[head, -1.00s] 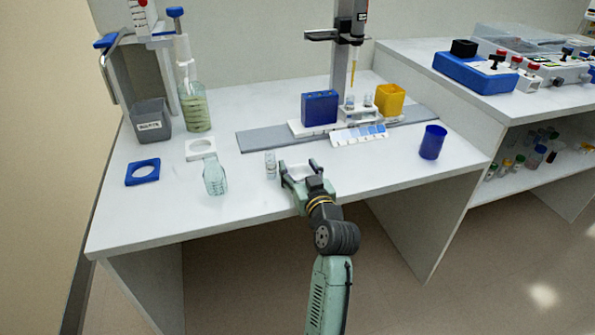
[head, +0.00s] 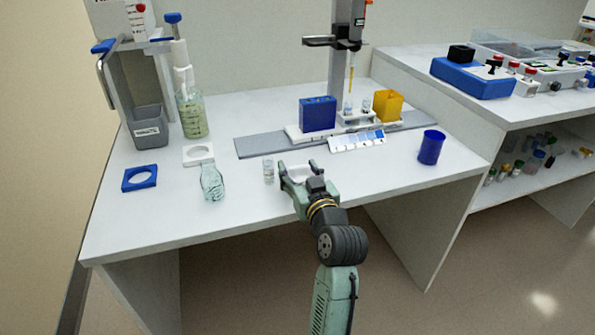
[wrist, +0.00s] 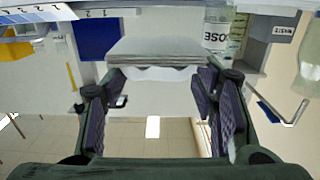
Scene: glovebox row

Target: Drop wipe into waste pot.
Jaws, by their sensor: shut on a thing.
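My gripper (head: 298,171) is shut on a white wipe (wrist: 158,50). The wipe lies flat and folded between the two fingers in the wrist view, and shows only as a small white patch in the head view (head: 299,175). The gripper is near the table's front edge, just right of a small clear vial. The waste pot (head: 150,130) is a grey open-topped bin with a label, at the back left of the table, well left of my gripper. Its labelled side also shows at the upper right of the wrist view (wrist: 284,30). Its inside bottom is hidden.
A blue cup (head: 430,149) stands right. The front table strip (head: 170,225) is clear.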

